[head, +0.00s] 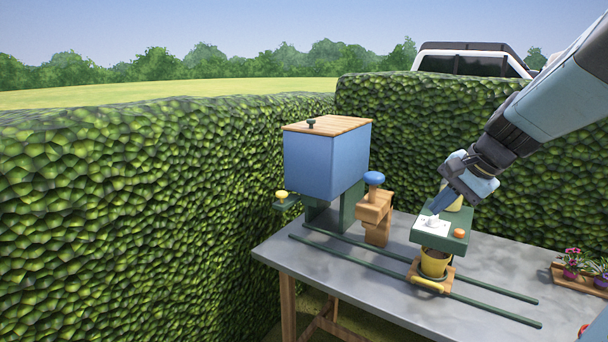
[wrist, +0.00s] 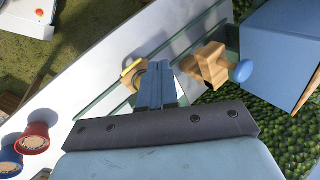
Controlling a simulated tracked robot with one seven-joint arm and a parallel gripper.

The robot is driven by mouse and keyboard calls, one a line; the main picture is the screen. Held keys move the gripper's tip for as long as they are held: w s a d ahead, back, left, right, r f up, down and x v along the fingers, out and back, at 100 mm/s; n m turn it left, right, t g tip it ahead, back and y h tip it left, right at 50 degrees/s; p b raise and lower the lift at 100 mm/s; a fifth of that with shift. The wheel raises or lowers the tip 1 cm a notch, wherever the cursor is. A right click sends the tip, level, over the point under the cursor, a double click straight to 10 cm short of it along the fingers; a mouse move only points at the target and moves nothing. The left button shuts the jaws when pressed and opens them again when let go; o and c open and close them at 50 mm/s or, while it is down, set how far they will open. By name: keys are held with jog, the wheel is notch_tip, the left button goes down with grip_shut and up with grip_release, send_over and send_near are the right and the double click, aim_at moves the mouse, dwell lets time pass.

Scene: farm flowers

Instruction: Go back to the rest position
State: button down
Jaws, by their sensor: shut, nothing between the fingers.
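My gripper (head: 438,208) is at the upper right of the table in the head view, pointing down and left.
The yellow pot (head: 434,262) sits on a wooden carriage on green rails (head: 350,262). A blue bin (head: 325,165), a wooden block with a blue knob (head: 374,178) and a flower tray (head: 580,279) share the grey table (head: 285,253). Hedges stand behind and left.

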jog(key=s+a+n+h, duration=0.2)
jog(key=s+n, duration=0.3)
jog(key=s, duration=0.2)
jog(key=s+a+r+n+t+h, duration=0.1)
jog(key=s+a+n+h, duration=0.1)
jog(key=s+n, duration=0.3)
jog(key=shift+s+a+r, duration=0.25)
jog(key=shift+s+a, duration=0.15)
jog(key=shift+s, duration=0.65)
